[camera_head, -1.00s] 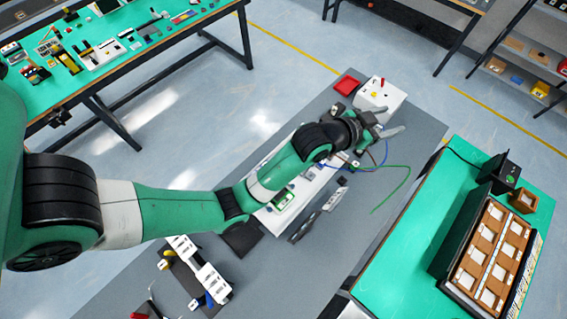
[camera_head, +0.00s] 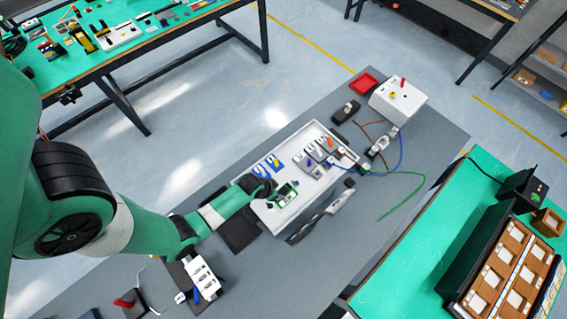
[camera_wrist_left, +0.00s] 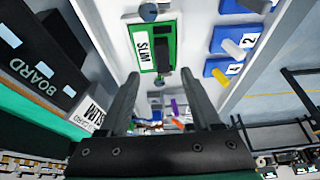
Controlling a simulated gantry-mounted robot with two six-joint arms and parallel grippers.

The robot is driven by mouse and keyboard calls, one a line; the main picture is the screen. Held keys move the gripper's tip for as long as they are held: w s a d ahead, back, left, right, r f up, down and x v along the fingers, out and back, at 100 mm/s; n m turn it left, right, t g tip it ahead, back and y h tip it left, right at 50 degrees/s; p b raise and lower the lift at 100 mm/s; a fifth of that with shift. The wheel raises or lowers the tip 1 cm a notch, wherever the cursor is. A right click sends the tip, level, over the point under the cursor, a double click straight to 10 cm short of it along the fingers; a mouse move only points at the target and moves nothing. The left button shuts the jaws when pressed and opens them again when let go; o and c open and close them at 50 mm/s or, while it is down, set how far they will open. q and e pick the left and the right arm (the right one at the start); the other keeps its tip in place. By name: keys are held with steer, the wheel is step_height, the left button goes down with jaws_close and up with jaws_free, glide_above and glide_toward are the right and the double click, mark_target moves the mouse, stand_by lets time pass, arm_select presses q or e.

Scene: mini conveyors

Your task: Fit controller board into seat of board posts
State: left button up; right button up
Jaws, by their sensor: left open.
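The green controller board (camera_wrist_left: 143,47), with a white SLIM label, lies on the white panel (camera_wrist_left: 198,20) in the left wrist view. It also shows in the head view (camera_head: 287,196) inside the white tray. Round grey-blue knobs (camera_wrist_left: 149,12) sit near its edge; I cannot tell whether these are the board posts or whether the board is seated. My left gripper (camera_wrist_left: 163,88) is open, with its fingertips just short of the board and nothing between them. In the head view my left gripper (camera_head: 268,190) is beside the board. My right gripper is not in view.
Blue numbered blocks (camera_wrist_left: 230,42) stand to the board's right. A dark BOARD-marked holder (camera_wrist_left: 32,62) is at the left. Grey tabletop (camera_head: 290,275) is free in front.

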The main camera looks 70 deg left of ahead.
mark_target(282, 191)
arm_select(q)
steer(key=shift+b+x, duration=0.4)
steer(key=shift+x, duration=0.75)
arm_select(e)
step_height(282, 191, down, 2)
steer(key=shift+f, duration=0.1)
arm_select(q)
steer(key=b+x, duration=0.4)
steer(key=shift+w+a+f, duration=0.1)
steer(key=shift+a+f, duration=0.1)
steer(key=shift+f, duration=0.2)
steer(key=shift+w+f, duration=0.15)
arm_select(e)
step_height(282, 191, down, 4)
arm_select(q)
jaws_close()
